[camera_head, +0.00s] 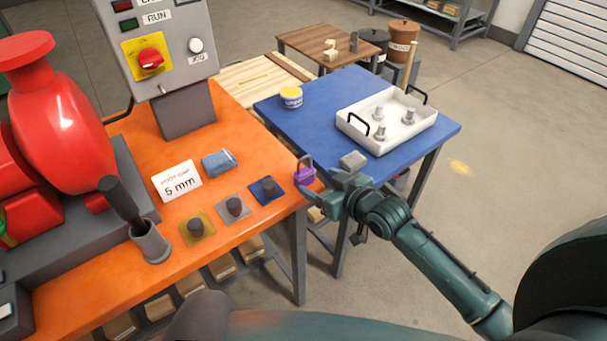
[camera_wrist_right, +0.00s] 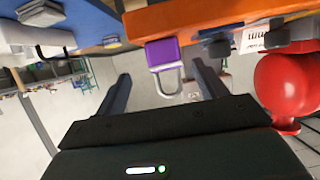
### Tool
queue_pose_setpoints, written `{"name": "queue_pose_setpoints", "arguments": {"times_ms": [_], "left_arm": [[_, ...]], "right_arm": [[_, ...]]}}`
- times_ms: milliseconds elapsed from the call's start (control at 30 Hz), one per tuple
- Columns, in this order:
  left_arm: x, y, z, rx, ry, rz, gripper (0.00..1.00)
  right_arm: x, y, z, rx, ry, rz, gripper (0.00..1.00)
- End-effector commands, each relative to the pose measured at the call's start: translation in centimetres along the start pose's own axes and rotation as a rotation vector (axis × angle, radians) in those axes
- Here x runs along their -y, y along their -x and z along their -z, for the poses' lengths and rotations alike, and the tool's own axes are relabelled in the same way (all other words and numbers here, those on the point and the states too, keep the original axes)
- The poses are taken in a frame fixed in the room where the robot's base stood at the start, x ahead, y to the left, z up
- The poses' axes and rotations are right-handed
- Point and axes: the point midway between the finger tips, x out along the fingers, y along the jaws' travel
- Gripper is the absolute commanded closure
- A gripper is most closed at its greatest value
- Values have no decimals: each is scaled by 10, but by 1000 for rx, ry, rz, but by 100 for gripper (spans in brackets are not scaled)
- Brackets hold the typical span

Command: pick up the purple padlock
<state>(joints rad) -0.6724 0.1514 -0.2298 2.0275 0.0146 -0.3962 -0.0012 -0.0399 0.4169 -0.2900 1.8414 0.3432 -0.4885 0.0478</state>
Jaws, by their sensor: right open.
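The purple padlock (camera_head: 304,176) is at the right corner of the orange bench, with its grey shackle upward in the head view. In the right wrist view the padlock (camera_wrist_right: 162,54) shows by the orange bench edge, its shackle pointing toward my gripper. My right gripper (camera_head: 321,181) is open, close beside the padlock on its right. In the wrist view the shackle lies between the two spread fingers of the right gripper (camera_wrist_right: 161,72), and neither finger is seen closed on it. My left gripper is not in view.

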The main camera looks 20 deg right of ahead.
Motion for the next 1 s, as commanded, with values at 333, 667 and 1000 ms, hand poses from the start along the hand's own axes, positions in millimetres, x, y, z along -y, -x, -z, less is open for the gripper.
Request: {"name": "queue_pose_setpoints", "arguments": {"times_ms": [333, 667, 1000], "left_arm": [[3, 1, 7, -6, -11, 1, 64], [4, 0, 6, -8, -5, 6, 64], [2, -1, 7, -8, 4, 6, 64]], "right_arm": [[7, -37, 1, 0, -2, 1, 29], [6, -58, -1, 1, 1, 0, 29], [6, -57, -1, 1, 0, 0, 48]]}}
